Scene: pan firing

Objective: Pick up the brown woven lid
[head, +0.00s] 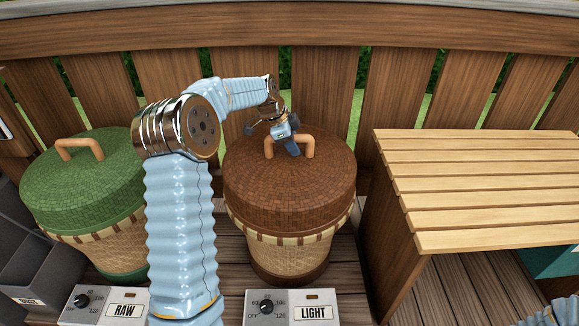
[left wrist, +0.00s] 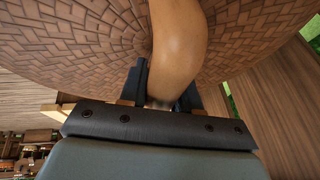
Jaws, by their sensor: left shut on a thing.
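The brown woven lid (head: 290,180) sits on the middle basket (head: 290,255) in the head view. It has a light brown arched handle (head: 309,146) on top. The lid appears to rest on the basket rim. My right gripper is not in view; only a bit of my right arm shows at the lower right corner.
A green-lidded basket (head: 85,180) stands at the left. Control boxes marked RAW (head: 105,303) and LIGHT (head: 292,306) stand in front. A slatted wooden table (head: 470,185) is at the right, its top clear. A wooden fence (head: 420,90) runs behind.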

